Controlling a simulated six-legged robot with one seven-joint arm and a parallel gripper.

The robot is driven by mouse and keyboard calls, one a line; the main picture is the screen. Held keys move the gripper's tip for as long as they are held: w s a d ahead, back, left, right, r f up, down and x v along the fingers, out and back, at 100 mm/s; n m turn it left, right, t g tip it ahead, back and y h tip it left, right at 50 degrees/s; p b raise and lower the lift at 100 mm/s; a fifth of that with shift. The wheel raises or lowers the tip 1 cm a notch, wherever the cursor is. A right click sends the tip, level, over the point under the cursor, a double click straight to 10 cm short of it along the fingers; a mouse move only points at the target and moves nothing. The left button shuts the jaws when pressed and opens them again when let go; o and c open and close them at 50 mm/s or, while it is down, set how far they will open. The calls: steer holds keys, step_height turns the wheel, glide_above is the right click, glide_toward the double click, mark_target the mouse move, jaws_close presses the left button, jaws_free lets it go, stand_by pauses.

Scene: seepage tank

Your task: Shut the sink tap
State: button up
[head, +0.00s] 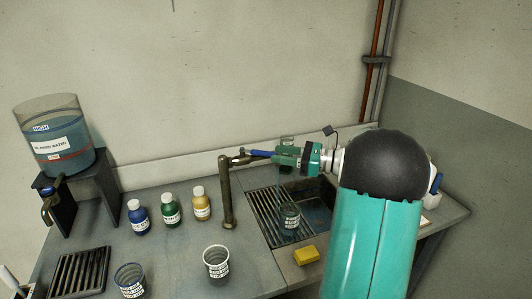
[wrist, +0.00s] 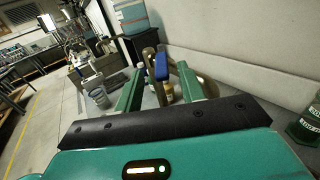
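The sink tap is a bronze post (head: 227,195) with a blue lever (head: 258,153) at its top, pointing right toward my gripper. The blue lever (wrist: 162,66) shows upright in the wrist view. My gripper (head: 279,155) is at the lever's end, above the sink's left side. In the wrist view my gripper (wrist: 160,88) has its two green fingers apart, with the lever between or just beyond them and a gap on each side. Contact cannot be told. The sink (head: 258,221) has a slatted grate, and a labelled beaker (head: 290,217) stands in it.
Blue (head: 138,218), green (head: 171,210) and yellow (head: 201,205) bottles stand left of the tap. A white-labelled cup (head: 216,262) and a yellow sponge (head: 306,255) are in front. A water tank (head: 55,138) stands far left. The wall is close behind.

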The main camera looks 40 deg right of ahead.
mark_target(251, 150)
steer(key=x, duration=0.5)
steer(key=shift+c, duration=0.5)
jaws_close()
